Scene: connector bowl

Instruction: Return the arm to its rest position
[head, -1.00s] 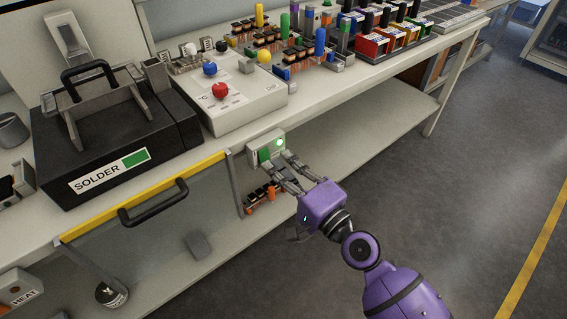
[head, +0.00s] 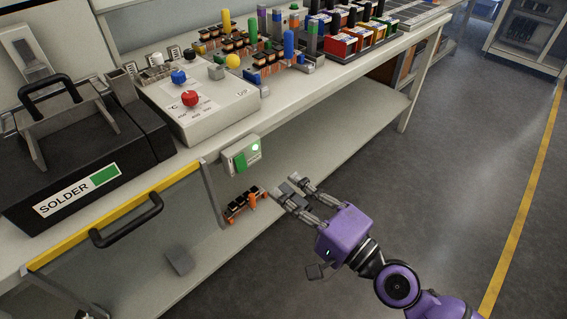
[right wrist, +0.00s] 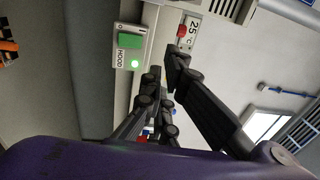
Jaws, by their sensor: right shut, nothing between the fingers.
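My right gripper (head: 289,189) is on the purple arm in the middle of the head view. Its grey fingers are shut and empty, pointing up and left toward the bench's front. It is apart from the white switch box (head: 240,155), to the right of and below it. The box has a green rocker (head: 240,162) and a lit green lamp (head: 255,147). In the right wrist view the fingers (right wrist: 164,68) show in front of the camera, and the box (right wrist: 130,45) is left of them, labelled HOOD. My left gripper is not in view.
The bench (head: 340,75) carries a black SOLDER case (head: 80,165), a control box with a red knob (head: 190,98) and several connectors. A yellow-edged panel with a black handle (head: 127,222) is at lower left. The floor (head: 460,150) at right is clear.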

